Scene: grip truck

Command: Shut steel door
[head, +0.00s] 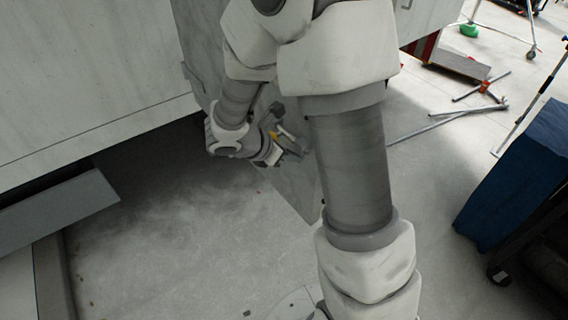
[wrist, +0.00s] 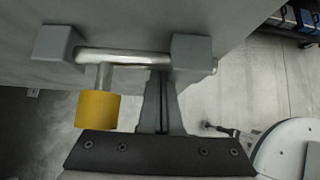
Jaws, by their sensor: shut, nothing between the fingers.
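The steel door (head: 290,192) is a pale grey panel that stands out at an angle from the truck's side in the head view, partly hidden behind my arm. In the wrist view the door's grey face (wrist: 255,15) fills the top. It carries a latch (wrist: 130,58), a metal bar between two dark grey blocks, with a yellow padlock-like piece (wrist: 98,110) hanging on the left. My gripper (head: 298,150) is at the door's face. In the wrist view my gripper (wrist: 160,78) is shut and empty, its fingertips close to the bar; I cannot tell whether they touch it.
The truck's pale side wall (head: 80,50) runs along the upper left, with a grey step or ledge (head: 60,212) below. A blue-covered cart (head: 520,170) stands at right. Metal poles (head: 450,118) lie on the floor at upper right. The lower-left floor is mostly clear.

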